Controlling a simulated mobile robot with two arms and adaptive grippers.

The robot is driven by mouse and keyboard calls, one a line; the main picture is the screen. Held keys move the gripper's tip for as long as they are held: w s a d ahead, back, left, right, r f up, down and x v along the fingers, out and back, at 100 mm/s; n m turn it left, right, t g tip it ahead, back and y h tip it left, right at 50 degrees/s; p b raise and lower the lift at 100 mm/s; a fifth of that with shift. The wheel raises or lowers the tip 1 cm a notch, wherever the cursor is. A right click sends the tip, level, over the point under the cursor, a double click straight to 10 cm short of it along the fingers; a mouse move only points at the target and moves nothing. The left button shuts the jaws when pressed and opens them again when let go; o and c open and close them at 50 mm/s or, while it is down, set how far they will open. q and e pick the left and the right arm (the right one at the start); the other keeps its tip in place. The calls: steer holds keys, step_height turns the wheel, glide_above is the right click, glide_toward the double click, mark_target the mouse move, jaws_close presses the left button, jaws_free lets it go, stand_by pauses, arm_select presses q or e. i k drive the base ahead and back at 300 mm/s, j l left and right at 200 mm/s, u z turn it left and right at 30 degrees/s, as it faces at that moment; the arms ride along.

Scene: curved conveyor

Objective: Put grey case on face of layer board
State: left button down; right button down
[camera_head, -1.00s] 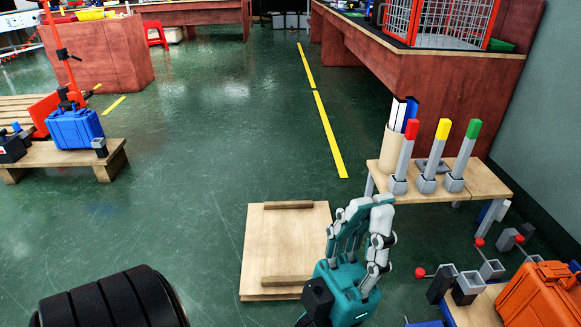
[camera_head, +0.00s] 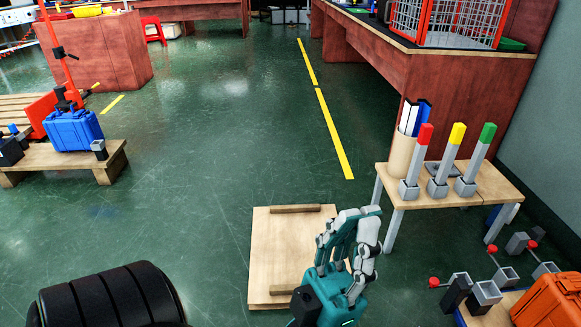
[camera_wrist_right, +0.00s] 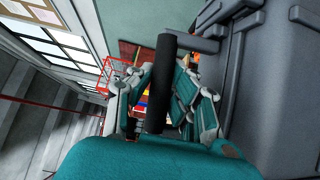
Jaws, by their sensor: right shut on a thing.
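The layer board (camera_head: 272,250) looks to be the pale wooden board with two cross strips, flat on the green floor in the head view. My left gripper (camera_head: 350,250), a teal hand with grey fingers, is in front of its right edge. Its fingers are bent but apart from the thumb, with nothing visible between them. In the right wrist view the grey case (camera_wrist_right: 270,90) fills the right side. My right gripper (camera_wrist_right: 165,105) is closed around its dark handle (camera_wrist_right: 162,75). The case and right gripper do not show in the head view.
A small wooden table (camera_head: 440,183) with red, yellow and green-topped posts stands right of the board. An orange case (camera_head: 548,300) is at lower right. A blue case (camera_head: 73,130) sits on a pallet at left. Open floor lies beyond the board.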

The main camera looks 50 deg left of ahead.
mark_target(292, 252)
steer(key=j, duration=0.7)
steer(key=i+j, duration=0.15)
steer(key=j, duration=0.5)
steer(key=j+u, duration=0.1)
steer(key=j, duration=0.6)
steer(key=i+j, duration=0.15)
steer(key=j, duration=0.55)
